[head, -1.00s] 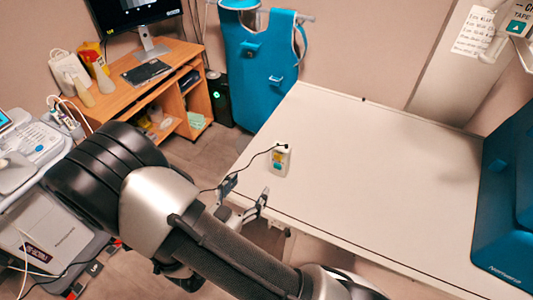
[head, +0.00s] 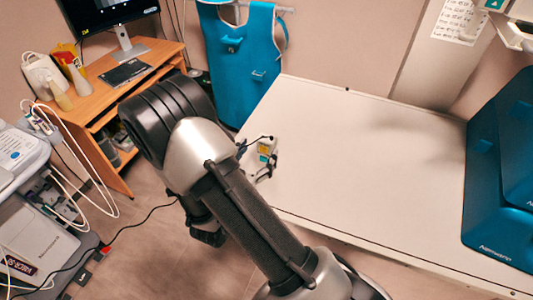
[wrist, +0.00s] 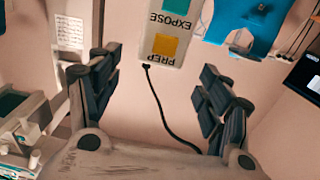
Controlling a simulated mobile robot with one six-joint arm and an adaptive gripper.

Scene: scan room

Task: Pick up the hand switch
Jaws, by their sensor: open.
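The hand switch (head: 265,150) is a small white box with a yellow and a teal button, near the left edge of the white table (head: 350,170). A dark cable leaves its end. In the wrist view the switch (wrist: 172,35) shows "EXPOSE" and "PREP" labels upside down, cut off by the top edge. My gripper (wrist: 160,85) is open, its two dark fingers apart on either side of the cable, with the switch just beyond the fingertips. In the head view my gripper (head: 257,163) is beside the switch, partly hidden by my arm. I cannot tell whether they touch.
Blue padded blocks (head: 490,170) stand at the table's right end. A blue apron (head: 238,60) hangs behind the table's left side. A wooden desk (head: 160,65) with a monitor (head: 105,12) is at the back left. The middle of the table is clear.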

